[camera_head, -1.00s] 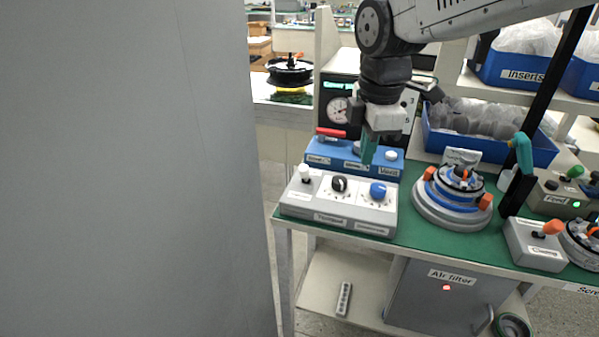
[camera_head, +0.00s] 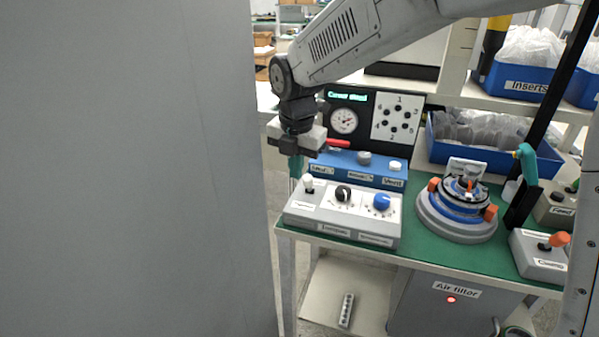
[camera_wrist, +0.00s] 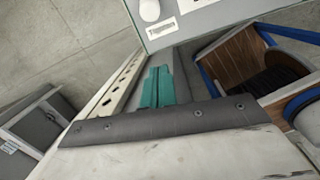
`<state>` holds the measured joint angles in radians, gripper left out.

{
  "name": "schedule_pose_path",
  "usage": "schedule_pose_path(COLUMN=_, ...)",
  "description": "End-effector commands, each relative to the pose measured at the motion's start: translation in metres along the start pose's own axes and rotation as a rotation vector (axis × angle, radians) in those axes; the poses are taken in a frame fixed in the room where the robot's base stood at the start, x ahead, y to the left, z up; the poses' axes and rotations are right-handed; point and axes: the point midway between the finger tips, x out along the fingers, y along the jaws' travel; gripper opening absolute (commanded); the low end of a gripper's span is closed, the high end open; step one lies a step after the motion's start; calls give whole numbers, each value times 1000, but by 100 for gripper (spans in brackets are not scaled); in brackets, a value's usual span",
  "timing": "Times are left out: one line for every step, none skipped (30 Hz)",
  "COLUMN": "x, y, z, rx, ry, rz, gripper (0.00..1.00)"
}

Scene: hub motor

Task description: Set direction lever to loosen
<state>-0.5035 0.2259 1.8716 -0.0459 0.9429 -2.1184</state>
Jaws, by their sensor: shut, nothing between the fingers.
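A grey control box (camera_head: 340,233) stands at the front left of the green bench. It carries a small white-tipped lever (camera_head: 308,184) at its left end, a black knob (camera_head: 343,193) and a blue knob (camera_head: 382,202). The label by the lever is too small to read, so I cannot confirm that it is the direction lever. My gripper (camera_head: 296,166) points down just behind and left of the white lever, apparently apart from it. Its teal fingers (camera_wrist: 157,88) are together and empty in the wrist view. A white round tip (camera_wrist: 150,10) shows at that view's top edge.
Behind is a blue box (camera_head: 358,168) with a red handle (camera_head: 337,143). A round blue-and-grey fixture (camera_head: 457,212) stands to the right. A large grey panel (camera_head: 130,170) fills the left side. A black post (camera_head: 545,115) rises at the right.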

Motion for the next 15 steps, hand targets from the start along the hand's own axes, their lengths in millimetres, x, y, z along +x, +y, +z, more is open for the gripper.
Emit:
schedule_pose_path(x=9, y=-1, z=0, rx=0, ry=2, rz=-3, gripper=0)
schedule_pose_path(x=14, y=-1, z=0, rx=0, ry=2, rz=-4, gripper=0)
schedule_pose_path(x=22, y=-1, z=0, rx=1, ry=2, rz=-3, gripper=0)
schedule_pose_path(x=29, y=-1, z=0, rx=1, ry=3, rz=-4, gripper=0)
schedule_pose_path(x=35, y=-1, z=0, rx=1, ry=2, rz=-4, gripper=0)
schedule_pose_path(x=44, y=-1, z=-1, rx=1, ry=3, rz=-5, gripper=0)
schedule_pose_path(x=51, y=-1, z=0, rx=1, ry=3, rz=-5, gripper=0)
schedule_pose_path(x=58, y=-1, z=0, rx=1, ry=2, rz=-4, gripper=0)
schedule_pose_path(x=66, y=-1, z=0, rx=1, ry=2, rz=-4, gripper=0)
schedule_pose_path(x=73, y=-1, z=0, rx=1, ry=2, rz=-4, gripper=0)
schedule_pose_path(x=79, y=-1, z=0, rx=1, ry=2, rz=-4, gripper=0)
schedule_pose_path(x=87, y=-1, z=0, rx=1, ry=2, rz=-3, gripper=0)
schedule_pose_path(x=92, y=-1, z=-1, rx=1, ry=2, rz=-4, gripper=0)
schedule_pose_path(x=87, y=0, z=8, rx=4, ry=-1, rz=1, gripper=0)
schedule_pose_path(x=83, y=0, z=14, rx=5, ry=-2, rz=3, gripper=0)
